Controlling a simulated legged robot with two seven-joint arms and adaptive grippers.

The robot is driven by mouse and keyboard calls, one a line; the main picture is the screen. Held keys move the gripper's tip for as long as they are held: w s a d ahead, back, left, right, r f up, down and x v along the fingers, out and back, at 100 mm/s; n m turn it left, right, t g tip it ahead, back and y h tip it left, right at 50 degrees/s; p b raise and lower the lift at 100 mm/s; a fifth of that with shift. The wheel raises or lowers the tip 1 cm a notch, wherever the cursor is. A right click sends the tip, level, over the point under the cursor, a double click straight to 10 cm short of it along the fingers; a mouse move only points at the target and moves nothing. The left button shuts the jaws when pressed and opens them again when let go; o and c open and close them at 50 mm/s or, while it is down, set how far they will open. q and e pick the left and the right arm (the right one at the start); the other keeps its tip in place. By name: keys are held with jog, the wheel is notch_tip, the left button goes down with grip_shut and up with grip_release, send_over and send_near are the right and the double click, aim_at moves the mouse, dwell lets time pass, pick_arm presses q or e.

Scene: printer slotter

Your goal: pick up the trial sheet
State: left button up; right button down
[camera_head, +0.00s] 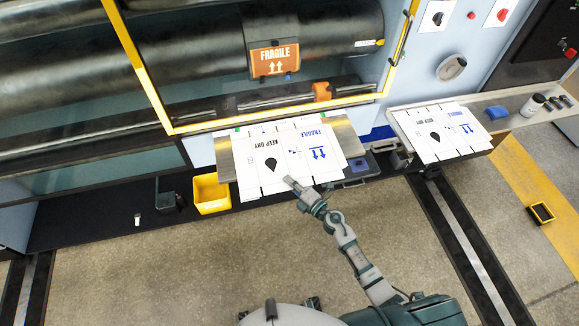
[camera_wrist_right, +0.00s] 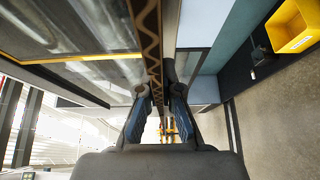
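A white printed sheet (camera_head: 285,165) with "KEEP DRY", "FRAGILE" and blue arrows lies across the metal feed shelf (camera_head: 226,160) in front of the machine. A similar sheet (camera_head: 436,133) lies on the side table at right. My right gripper (camera_head: 291,182) is at the front edge of the sheet on the shelf. In the right wrist view, a brown corrugated edge (camera_wrist_right: 149,40) runs down between the two fingers (camera_wrist_right: 158,92). The fingers look apart, with a gap between the blue pads; firm contact cannot be seen. My left gripper is out of view.
A yellow bin (camera_head: 211,195) stands left of the shelf; it also shows in the wrist view (camera_wrist_right: 292,22). A yellow-framed machine opening (camera_head: 149,82) is behind the sheet. The side table (camera_head: 524,112) holds a blue object and a dark cup. Floor in front is mostly clear.

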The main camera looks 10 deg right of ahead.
jog(key=shift+d+r, duration=0.15)
jog(key=shift+r, duration=0.05)
jog(key=shift+d+r+p, duration=0.2)
jog(key=shift+r+p, duration=0.35)
jog(key=shift+p, duration=0.05)
notch_tip(320, 180, up, 3)
jog(key=shift+f+p, duration=0.1)
jog(key=shift+p, duration=0.95)
jog(key=s+d+b, duration=0.2)
jog(key=s+d, duration=0.2)
jog(key=d, duration=0.3)
jog(key=s+d+b, duration=0.1)
jog(key=s+d, duration=0.3)
jog(key=d, duration=0.3)
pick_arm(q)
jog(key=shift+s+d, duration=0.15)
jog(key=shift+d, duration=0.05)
pick_arm(e)
jog(key=a+r+m+t+h, duration=0.2)
jog(key=a+r+m+h, duration=0.4)
jog(key=h, duration=0.3)
jog(key=shift+a+t, duration=0.3)
jog(key=shift+a, duration=0.1)
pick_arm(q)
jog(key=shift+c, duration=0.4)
pick_arm(e)
jog(key=shift+d, duration=0.1)
